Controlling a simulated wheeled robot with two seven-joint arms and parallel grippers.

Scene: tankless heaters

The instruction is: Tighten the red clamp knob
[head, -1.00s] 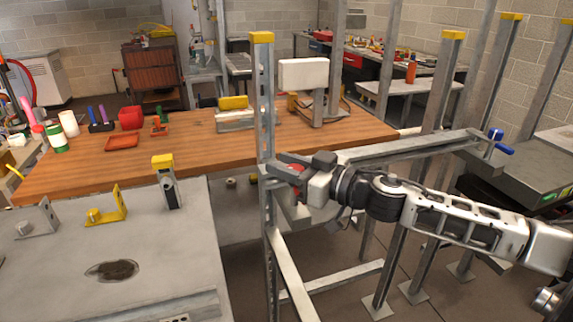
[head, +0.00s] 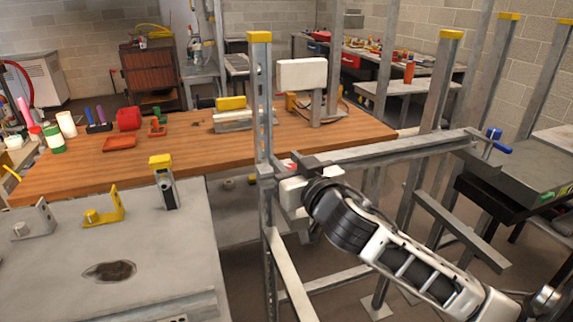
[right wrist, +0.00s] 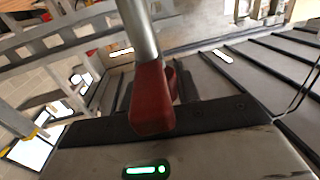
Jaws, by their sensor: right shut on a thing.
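The red clamp knob (right wrist: 150,98) is close up in the right wrist view, on the end of a grey metal rod (right wrist: 138,30). It lies against the dark front of my right gripper. In the head view only a small bit of red (head: 292,167) shows, at the upright metal post (head: 264,110). My right gripper (head: 284,182) is shut on the knob beside this post; the wrist and the gripper itself hide most of the grip. My left gripper is not in view.
A horizontal metal beam (head: 400,147) runs right from the post to a blue handle (head: 497,143). Several metal posts (head: 443,85) stand to the right. A wooden bench (head: 185,150) lies behind, and a grey table (head: 140,240) with brackets stands at left.

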